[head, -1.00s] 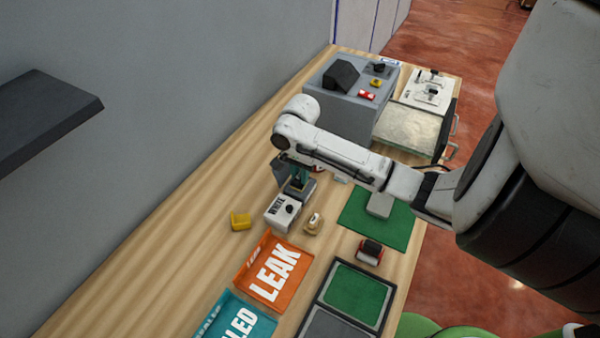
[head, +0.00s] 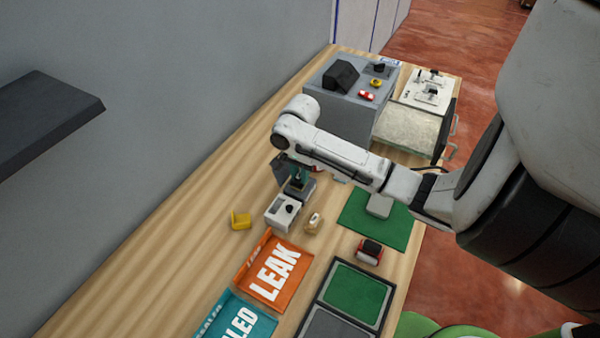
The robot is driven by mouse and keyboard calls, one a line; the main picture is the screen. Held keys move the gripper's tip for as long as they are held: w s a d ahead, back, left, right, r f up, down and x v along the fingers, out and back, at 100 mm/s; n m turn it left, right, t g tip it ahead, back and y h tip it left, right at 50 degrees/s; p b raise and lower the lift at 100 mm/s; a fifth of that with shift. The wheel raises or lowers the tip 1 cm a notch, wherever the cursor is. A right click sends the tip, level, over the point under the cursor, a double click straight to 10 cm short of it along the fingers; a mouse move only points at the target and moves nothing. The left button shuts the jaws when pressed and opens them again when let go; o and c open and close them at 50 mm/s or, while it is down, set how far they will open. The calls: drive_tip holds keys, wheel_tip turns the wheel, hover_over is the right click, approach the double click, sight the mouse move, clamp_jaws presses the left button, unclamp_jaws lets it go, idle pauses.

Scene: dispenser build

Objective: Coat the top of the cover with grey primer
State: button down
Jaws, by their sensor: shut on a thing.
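A light grey block (head: 379,206), which may be the cover, lies on the green mat (head: 403,229). A grey box-like piece (head: 305,192) shows right at the fingertips, against the back of the white box. I cannot tell whether it is held. No grey primer can be picked out.
A yellow piece (head: 240,220) and a tan piece (head: 314,222) lie beside the white box. An orange LEAK tray (head: 262,292), a teal tray (head: 218,318) and a red-and-black item (head: 369,252) are nearer. A grey machine (head: 345,112) stands behind. The wood at left is clear.

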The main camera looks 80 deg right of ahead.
drive_tip(key=shift+r+p, duration=2.1)
drive_tip(key=shift+r, duration=1.15)
drive_tip(key=shift+f, duration=0.1)
drive_tip(key=shift+f+b, duration=1.4)
drive_tip(key=shift+f, duration=1.55)
drive_tip(key=shift+f, duration=0.45)
drive_tip(key=c, duration=0.9)
unclamp_jaws()
drive_tip(key=shift+o, duration=0.5)
